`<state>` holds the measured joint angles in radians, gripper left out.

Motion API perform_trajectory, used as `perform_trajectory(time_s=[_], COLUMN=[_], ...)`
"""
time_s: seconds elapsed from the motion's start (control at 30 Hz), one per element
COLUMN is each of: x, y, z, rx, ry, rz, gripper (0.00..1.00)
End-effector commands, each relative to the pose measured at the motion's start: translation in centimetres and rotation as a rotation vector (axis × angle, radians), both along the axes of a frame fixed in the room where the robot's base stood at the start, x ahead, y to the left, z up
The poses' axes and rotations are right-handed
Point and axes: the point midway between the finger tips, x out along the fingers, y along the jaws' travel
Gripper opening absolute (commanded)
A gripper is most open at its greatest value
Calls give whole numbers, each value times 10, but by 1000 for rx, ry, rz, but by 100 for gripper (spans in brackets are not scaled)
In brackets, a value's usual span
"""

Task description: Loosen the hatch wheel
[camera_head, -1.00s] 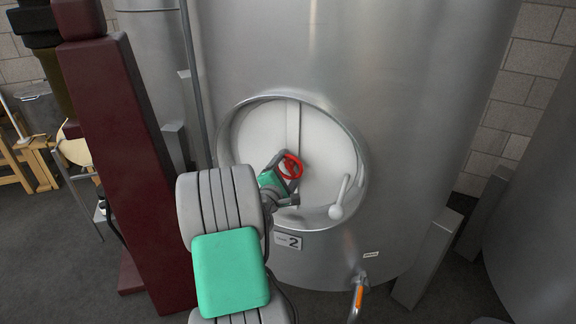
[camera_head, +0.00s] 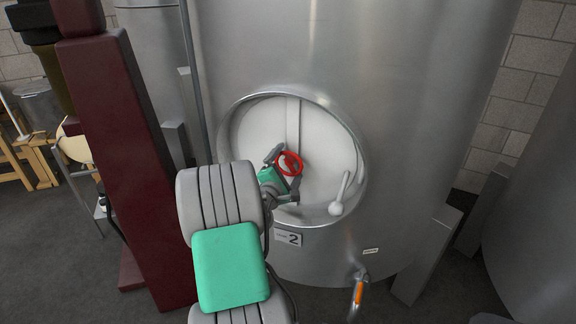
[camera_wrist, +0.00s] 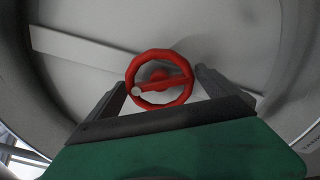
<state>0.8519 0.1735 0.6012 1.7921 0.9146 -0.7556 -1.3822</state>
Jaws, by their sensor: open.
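The red hatch wheel (camera_head: 289,163) sits near the middle of the round pale hatch (camera_head: 318,135) on the steel tank. In the wrist view the wheel (camera_wrist: 160,78) shows its full rim, a spoke bar and a small pale knob at its lower left. My gripper (camera_head: 284,172) is at the wheel. I cannot tell how deep the fingertips reach relative to the rim.
A ball-ended handle (camera_head: 338,198) stands at the hatch's right side. The raised hatch collar (camera_head: 357,133) surrounds the gripper. Below are a number 2 plate (camera_head: 288,239) and an orange-handled tap (camera_head: 358,296). Another tank (camera_head: 540,220) stands at the right.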

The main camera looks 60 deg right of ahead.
Motion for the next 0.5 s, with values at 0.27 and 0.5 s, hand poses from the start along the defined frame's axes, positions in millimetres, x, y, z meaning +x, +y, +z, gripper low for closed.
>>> perform_trajectory(time_s=[0.27, 0.5], x=[-2, -7], y=[44, 76], z=[-2, -1], rx=[0, 0], ry=[1, 1], rz=[6, 1], gripper=[98, 98])
